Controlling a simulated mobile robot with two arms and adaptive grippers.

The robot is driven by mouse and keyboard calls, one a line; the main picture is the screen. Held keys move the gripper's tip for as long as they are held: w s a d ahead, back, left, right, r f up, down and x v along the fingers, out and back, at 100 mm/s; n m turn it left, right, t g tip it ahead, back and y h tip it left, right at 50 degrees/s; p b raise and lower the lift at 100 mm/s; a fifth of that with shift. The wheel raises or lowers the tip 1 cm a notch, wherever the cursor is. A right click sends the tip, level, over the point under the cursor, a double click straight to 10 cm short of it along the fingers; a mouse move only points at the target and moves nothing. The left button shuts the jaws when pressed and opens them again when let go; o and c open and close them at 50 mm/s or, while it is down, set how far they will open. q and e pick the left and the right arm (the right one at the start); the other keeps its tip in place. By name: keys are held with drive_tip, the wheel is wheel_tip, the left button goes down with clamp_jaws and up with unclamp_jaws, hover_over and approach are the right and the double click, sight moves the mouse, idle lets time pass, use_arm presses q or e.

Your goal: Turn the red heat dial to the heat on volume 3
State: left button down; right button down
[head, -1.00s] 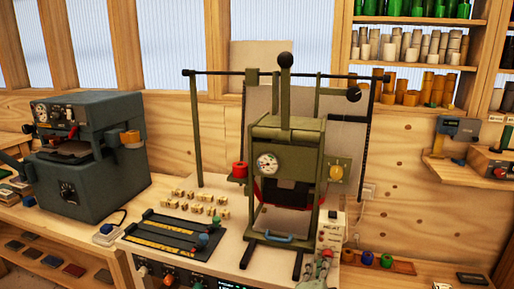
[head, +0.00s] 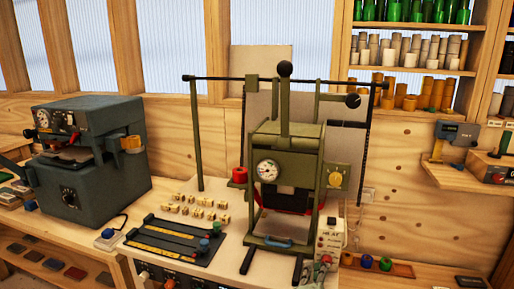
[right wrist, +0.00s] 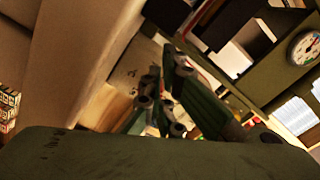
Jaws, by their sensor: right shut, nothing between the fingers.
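The heat box (head: 330,236) is a small pale box with HEAT lettering, standing at the right front foot of the green press. A small red dial (head: 326,259) shows low on its front, partly crowded by my right gripper (head: 318,273). The dial's pointer and scale are too small to read. My right gripper is low in the head view, just in front of the box; I cannot tell whether it touches the dial. In the right wrist view its dark green fingers (right wrist: 163,83) are shut and empty; the dial cannot be made out there. My left gripper is not in view.
The press (head: 285,160) with its round gauge (head: 267,170) stands directly behind. A black slotted panel (head: 175,240) and several small stamped blocks (head: 195,208) lie to the left. A wooden tray (head: 375,267) with coloured pieces lies to the right.

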drive_tip(key=shift+a, duration=0.1)
idle(0.3)
drive_tip(key=shift+a, duration=0.4)
drive_tip(key=p+v, duration=0.2)
drive_tip(key=v, duration=0.2)
drive_tip(key=shift+s, duration=0.35)
drive_tip(key=shift+s+a+f, duration=0.1)
drive_tip(key=shift+s+a, duration=0.2)
drive_tip(key=shift+s, duration=0.3)
